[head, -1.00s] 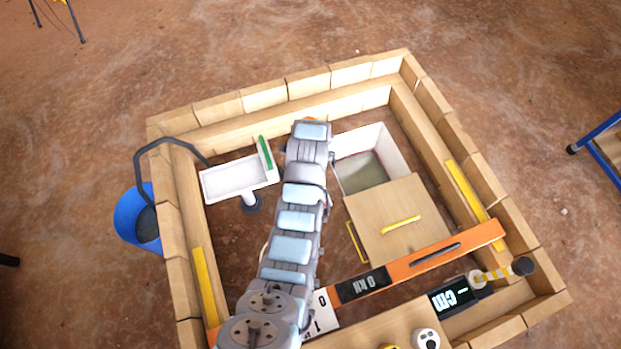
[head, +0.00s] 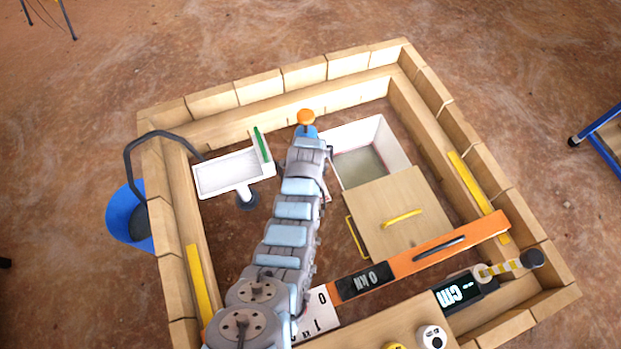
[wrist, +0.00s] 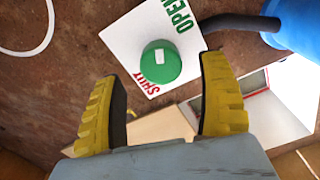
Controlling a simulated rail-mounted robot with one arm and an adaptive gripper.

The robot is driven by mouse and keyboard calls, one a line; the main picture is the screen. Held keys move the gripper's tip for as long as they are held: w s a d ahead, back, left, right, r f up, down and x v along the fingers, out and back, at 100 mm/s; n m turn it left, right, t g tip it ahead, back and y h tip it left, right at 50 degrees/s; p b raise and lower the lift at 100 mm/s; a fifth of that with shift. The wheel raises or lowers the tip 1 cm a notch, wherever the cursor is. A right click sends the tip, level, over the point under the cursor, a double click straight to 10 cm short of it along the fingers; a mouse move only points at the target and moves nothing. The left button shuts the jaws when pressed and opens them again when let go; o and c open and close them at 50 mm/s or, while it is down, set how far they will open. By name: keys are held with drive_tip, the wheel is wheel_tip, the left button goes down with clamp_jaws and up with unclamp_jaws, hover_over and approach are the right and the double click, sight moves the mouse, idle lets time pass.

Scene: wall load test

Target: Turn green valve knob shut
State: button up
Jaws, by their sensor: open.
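The green valve knob (wrist: 160,62) is a round cap with a small white mark on top, in the wrist view. It sits on a white plate (wrist: 118,38) with "OPEN" in green and "SHUT" in red. My gripper (wrist: 165,72) is open, with one yellow ribbed finger on the left and one on the right. The knob appears between and beyond the fingertips, and no contact shows. How far the tips are from it is hard to tell. In the head view the knob and my gripper are not visible; my arm covers the middle.
An orange cap (head: 306,117) stands just beyond my arm's end. A white basin (head: 232,177) is left of my arm, and an open white box (head: 385,138) and wooden lid (head: 400,205) are right. An orange bar (head: 450,245) crosses the front.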

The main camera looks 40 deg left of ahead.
drive_tip(key=shift+f+b, duration=0.65)
drive_tip(key=shift+f, duration=1.15)
drive_tip(key=c, duration=1.2)
